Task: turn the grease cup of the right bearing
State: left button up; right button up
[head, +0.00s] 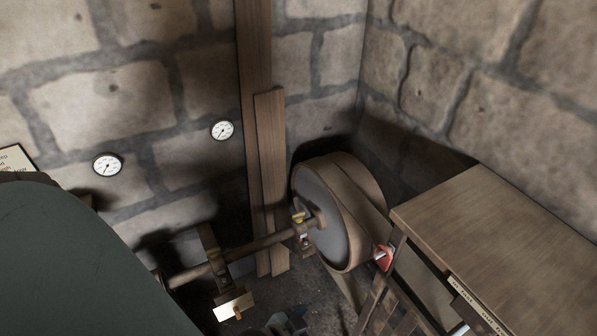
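A shaft (245,250) runs from the lower left to a large grey pulley (320,215) near the corner. Just left of the pulley, the shaft passes through a small brown bearing block (304,238), the right bearing. A small yellow, brass-like cup (298,217) sits on top of it; it is too small to tell how far it is turned. Neither of my grippers can be made out, and nothing is seen touching the cup.
A belt (357,190) runs around the pulley. A wooden bench (490,235) stands at right, with a red part (384,258) by its corner. A large dark green body (75,260) blocks the lower left. A dark, unclear object (282,322) lies at the bottom edge.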

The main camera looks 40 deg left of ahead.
aim_at(297, 218)
jog(key=k+l+u, duration=0.1)
jog(key=u, duration=0.35)
jog(key=k+l+u, duration=0.15)
jog(key=u, duration=0.3)
jog(key=k+l+u, duration=0.15)
jog(key=u, duration=0.3)
